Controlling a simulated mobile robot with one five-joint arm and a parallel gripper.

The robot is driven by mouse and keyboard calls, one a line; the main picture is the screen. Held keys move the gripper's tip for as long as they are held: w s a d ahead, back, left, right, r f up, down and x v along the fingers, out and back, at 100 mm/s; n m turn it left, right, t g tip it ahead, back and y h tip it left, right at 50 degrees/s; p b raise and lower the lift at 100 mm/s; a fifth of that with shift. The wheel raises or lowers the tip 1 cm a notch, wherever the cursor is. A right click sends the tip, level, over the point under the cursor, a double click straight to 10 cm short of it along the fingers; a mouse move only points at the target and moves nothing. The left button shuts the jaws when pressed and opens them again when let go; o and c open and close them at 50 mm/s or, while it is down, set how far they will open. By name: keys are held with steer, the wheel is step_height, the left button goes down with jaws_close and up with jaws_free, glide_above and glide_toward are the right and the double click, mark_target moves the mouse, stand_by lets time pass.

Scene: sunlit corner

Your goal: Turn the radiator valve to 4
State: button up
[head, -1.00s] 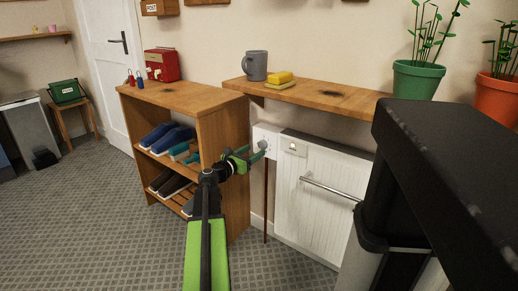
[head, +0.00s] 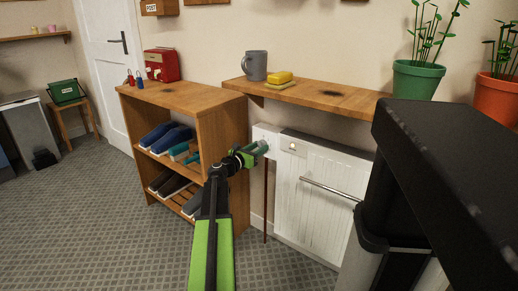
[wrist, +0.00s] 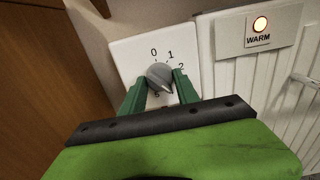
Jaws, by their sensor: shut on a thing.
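The radiator valve is a grey knob (wrist: 160,77) on a white square plate (wrist: 126,52) at the left end of the white radiator (head: 318,190). The numbers 0, 1 and 2 show around its top and right, and a 5 shows below. The other numbers are hidden by the fingers. The knob's pointed end faces down and slightly right, past the 2; its exact number cannot be read. My gripper (head: 261,148) is at the valve, with its green fingers on either side of the knob, shut on it. A WARM panel (wrist: 272,27) has a lit lamp.
A wooden shelf (head: 310,94) with a grey mug (head: 256,66) and a yellow sponge (head: 280,77) runs above the radiator. A wooden shoe rack (head: 222,128) stands close on the left. A towel bar (head: 330,189) crosses the radiator's front. Carpet is clear at the left front.

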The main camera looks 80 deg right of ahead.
steer(key=shift+s, duration=0.1)
jaws_close()
steer(key=m, duration=0.3)
steer(key=shift+m, duration=0.3)
steer(key=o, duration=1.2)
jaws_free()
steer(key=shift+c, duration=0.2)
steer(key=shift+a, duration=0.15)
steer(key=v, duration=1.7)
